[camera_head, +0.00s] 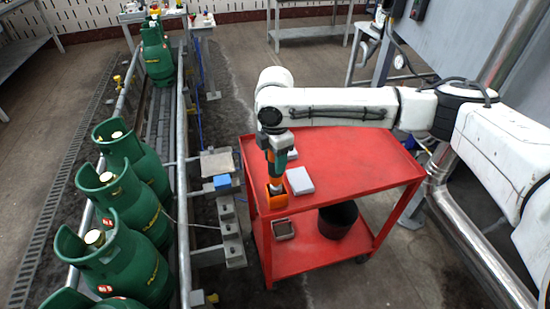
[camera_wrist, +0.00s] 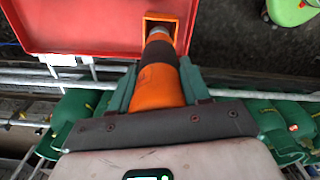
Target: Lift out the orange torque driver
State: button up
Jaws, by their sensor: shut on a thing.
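The orange torque driver (camera_wrist: 158,86), with a dark band and a grey nose, lies between the two teal fingers of my gripper (camera_wrist: 158,88). The fingers are shut on its orange body. Its nose points into the square orange holder (camera_wrist: 176,19) on the red cart; I cannot tell how deep it sits. In the head view my gripper (camera_head: 276,160) points down above the cart's left front edge. The driver (camera_head: 274,177) shows below it, partly hidden, and the orange holder (camera_head: 277,203) is directly under it.
The red cart (camera_head: 345,165) has a mostly bare top; a white-grey box (camera_head: 299,181) lies just right of the holder. A black bucket (camera_head: 338,219) stands on the lower shelf. A conveyor with green cylinders (camera_head: 130,235) and rails runs along the left.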

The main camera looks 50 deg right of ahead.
jog(key=shift+r+p, duration=1.1)
jog(key=shift+r, duration=0.25)
